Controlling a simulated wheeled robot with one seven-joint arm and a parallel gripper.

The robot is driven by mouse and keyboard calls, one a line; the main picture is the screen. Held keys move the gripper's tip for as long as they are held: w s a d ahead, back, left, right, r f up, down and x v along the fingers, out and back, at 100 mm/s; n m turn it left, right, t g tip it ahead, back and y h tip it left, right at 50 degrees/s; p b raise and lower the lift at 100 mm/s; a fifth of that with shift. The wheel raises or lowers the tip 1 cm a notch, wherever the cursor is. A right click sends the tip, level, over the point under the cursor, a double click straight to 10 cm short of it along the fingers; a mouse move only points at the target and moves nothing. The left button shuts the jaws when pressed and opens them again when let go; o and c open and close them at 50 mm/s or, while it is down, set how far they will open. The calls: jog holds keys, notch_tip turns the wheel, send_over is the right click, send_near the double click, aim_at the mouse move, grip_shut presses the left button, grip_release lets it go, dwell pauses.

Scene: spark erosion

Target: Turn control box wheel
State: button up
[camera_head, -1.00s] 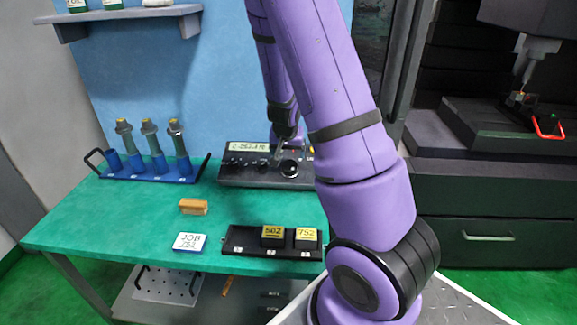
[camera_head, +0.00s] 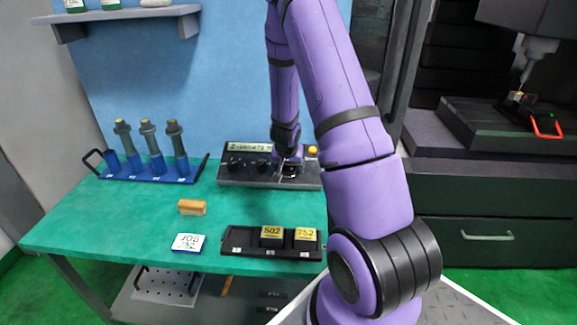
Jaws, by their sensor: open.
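The control box (camera_head: 240,173) is a grey box at the back of the green table, with a lit display (camera_head: 250,147) along its top edge and several dark knobs on its face. A yellow button (camera_head: 312,150) shows at its right end. My gripper (camera_head: 287,170) is over the right half of the box, pointing down at the dark wheel (camera_head: 291,170). The wheel is mostly hidden behind the gripper. The gripper is open; I cannot tell whether its fingers touch the wheel.
A blue rack (camera_head: 190,178) with several tool holders stands left. A machine (camera_head: 480,190) stands right. The table's left front is clear.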

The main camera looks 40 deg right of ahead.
jog(key=c, duration=0.8)
jog(key=m, duration=0.4)
jog(key=shift+s+d+f, duration=0.1)
jog(key=o, duration=0.8)
